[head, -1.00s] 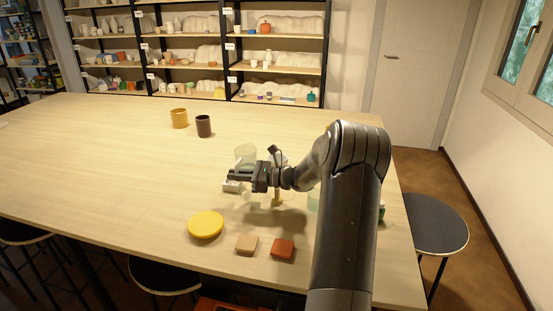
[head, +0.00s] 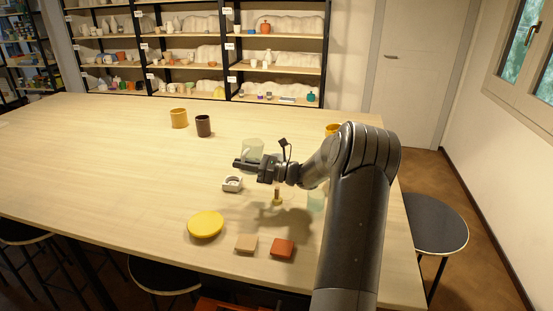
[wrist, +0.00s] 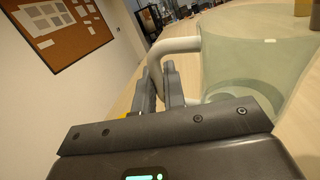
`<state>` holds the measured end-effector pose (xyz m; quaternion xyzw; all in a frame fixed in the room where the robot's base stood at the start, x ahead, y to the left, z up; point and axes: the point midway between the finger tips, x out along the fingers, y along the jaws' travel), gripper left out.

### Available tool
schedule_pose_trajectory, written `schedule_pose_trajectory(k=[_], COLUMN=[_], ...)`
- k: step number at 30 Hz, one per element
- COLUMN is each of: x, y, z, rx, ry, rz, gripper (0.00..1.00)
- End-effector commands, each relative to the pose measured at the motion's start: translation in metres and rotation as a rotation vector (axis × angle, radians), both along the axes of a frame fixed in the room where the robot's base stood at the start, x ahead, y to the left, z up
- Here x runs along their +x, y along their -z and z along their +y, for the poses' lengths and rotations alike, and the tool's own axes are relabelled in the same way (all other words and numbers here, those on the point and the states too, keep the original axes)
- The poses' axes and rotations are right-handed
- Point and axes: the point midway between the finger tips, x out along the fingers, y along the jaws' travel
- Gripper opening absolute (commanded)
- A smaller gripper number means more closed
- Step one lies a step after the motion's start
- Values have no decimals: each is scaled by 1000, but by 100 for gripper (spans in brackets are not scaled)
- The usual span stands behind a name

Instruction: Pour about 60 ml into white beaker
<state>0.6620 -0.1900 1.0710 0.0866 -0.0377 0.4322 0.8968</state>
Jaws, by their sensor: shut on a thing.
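My gripper (head: 246,164) is raised above the table, to the left of my arm. In the wrist view its fingers (wrist: 172,92) are shut on the pale handle (wrist: 176,46) of a clear greenish jug (wrist: 248,50). The jug also shows in the head view (head: 252,148), roughly upright and above the table. A pale ellipse shows low inside it; I cannot tell whether this is liquid. A small white object with a round opening (head: 232,184) stands below the gripper. A pale green vessel (head: 316,202) is partly hidden by my arm. I cannot make out a white beaker for certain.
A brass-coloured piece (head: 277,197) stands near my arm. A yellow disc (head: 206,224), a tan block (head: 246,243) and a red-brown block (head: 282,248) lie in front. An ochre cup (head: 179,118) and a dark cup (head: 203,126) stand farther back. The table's left is clear.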

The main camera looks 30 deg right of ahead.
Motion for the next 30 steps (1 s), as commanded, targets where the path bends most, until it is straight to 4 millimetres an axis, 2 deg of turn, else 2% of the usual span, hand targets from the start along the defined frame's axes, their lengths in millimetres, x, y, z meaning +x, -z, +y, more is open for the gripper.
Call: schedule_pose_trajectory(k=[6,13,20,30], x=[2,5,8,10], y=[-10,-37,-48,-71], z=[-12,-26,-43,-53], rx=[140,285,434,639], ry=[0,0,-3,-6], rz=[26,51,80,118], gripper=[0,0,0,0])
